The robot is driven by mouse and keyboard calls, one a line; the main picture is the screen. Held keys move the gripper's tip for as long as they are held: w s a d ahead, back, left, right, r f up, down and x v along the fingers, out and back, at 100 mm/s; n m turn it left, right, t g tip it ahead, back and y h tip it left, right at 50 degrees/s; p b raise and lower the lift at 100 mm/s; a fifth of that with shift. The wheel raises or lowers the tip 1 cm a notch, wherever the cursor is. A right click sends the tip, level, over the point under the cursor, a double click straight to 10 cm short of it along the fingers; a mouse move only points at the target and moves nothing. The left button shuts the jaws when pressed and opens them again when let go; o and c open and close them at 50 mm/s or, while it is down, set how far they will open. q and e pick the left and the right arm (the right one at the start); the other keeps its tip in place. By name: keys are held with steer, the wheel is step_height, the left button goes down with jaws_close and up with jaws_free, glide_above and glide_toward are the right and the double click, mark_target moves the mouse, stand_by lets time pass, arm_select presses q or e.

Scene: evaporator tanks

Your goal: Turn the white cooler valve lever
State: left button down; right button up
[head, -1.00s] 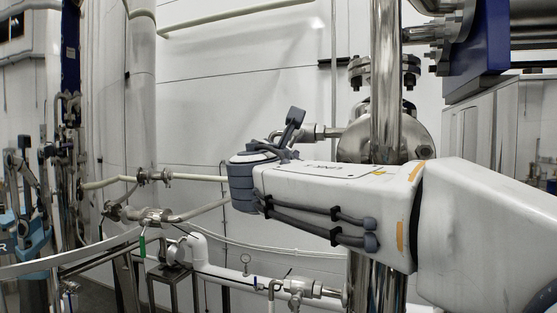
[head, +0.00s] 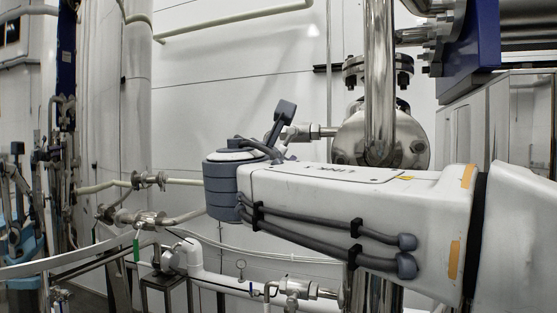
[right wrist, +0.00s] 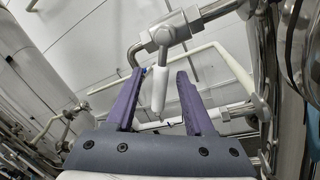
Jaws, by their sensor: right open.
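The white lever (right wrist: 159,89) hangs from a metal valve body (right wrist: 163,36) on a bent steel pipe in the right wrist view. My right gripper (right wrist: 160,72) has two purple fingers, spread wide apart. The lever lies in the gap between them in the picture, with space on both sides. I cannot tell its exact depth between the fingers. In the head view my right arm hides the lever and most of the gripper. My left gripper is not in view.
A shiny vertical pipe (head: 379,80) and a round flanged steel vessel (head: 350,137) stand close behind my right arm. A blue steel beam (head: 475,40) is at upper right. The white wall panel (head: 240,60) is behind.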

steer(key=b+v, duration=0.1)
steer(key=v, duration=0.4)
steer(key=shift+s, duration=0.35)
steer(key=s+d+f+m+g+y, duration=0.1)
steer(key=f+m+g, duration=0.15)
steer(key=f, duration=0.55)
steer(key=s+f+m+g, duration=0.2)
steer(key=f+g, duration=0.1)
steer(key=f, duration=0.6)
steer(key=s+d+f+m+g+y, duration=0.1)
steer(key=f+m+g, duration=0.15)
steer(key=f, duration=0.55)
steer(key=s+d+f+m+g+y, duration=0.1)
steer(key=s+f+m+g+y, duration=0.2)
steer(key=s+f+m+g, duration=0.7)
steer(key=s+f+m, duration=0.3)
steer(key=s+f, duration=0.8)
steer(key=shift+d+f+g, duration=0.25)
steer(key=shift+f+g, duration=0.1)
steer(key=shift+g, duration=0.05)
